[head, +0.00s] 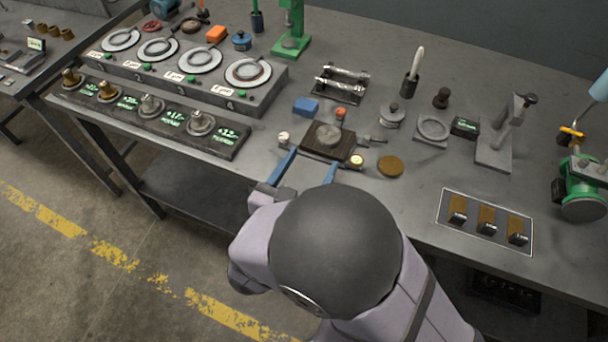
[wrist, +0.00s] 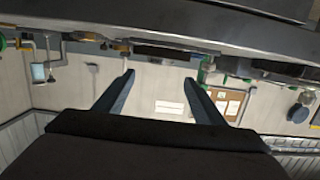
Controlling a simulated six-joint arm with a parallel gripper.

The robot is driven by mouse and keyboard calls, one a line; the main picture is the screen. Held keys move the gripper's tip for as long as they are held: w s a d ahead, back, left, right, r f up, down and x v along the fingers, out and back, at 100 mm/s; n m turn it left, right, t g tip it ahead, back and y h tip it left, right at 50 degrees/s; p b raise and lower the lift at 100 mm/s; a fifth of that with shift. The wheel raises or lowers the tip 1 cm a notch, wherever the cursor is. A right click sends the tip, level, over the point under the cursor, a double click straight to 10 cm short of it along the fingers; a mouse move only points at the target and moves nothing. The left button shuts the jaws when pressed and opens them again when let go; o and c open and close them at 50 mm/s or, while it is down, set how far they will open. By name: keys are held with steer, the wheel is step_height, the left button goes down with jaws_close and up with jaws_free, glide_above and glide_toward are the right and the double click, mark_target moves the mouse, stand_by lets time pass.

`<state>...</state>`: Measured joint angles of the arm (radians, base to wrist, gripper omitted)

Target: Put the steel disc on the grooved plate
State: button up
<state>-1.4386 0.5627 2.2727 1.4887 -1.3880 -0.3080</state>
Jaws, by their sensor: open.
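A round grey steel disc (head: 328,134) lies on a dark square fixture plate (head: 312,150) near the front of the bench in the head view. A grey square plate with a ring-shaped groove (head: 432,129) lies to its right; it looks like the grooved plate, and its ring is empty. My gripper (head: 306,170) is open and empty, its two blue fingers apart just in front of the dark plate. In the wrist view the open fingers (wrist: 160,85) have nothing between them. Whether they touch the dark plate cannot be told.
A brown disc (head: 390,166), a grey knobbed weight (head: 391,117) and a blue block (head: 306,107) surround the dark plate. A rail fixture (head: 341,83) stands behind. Bench between brown disc and tray is clear.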

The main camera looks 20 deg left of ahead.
steer(key=shift+s+r, duration=0.2)
steer(key=shift+s, duration=1.35)
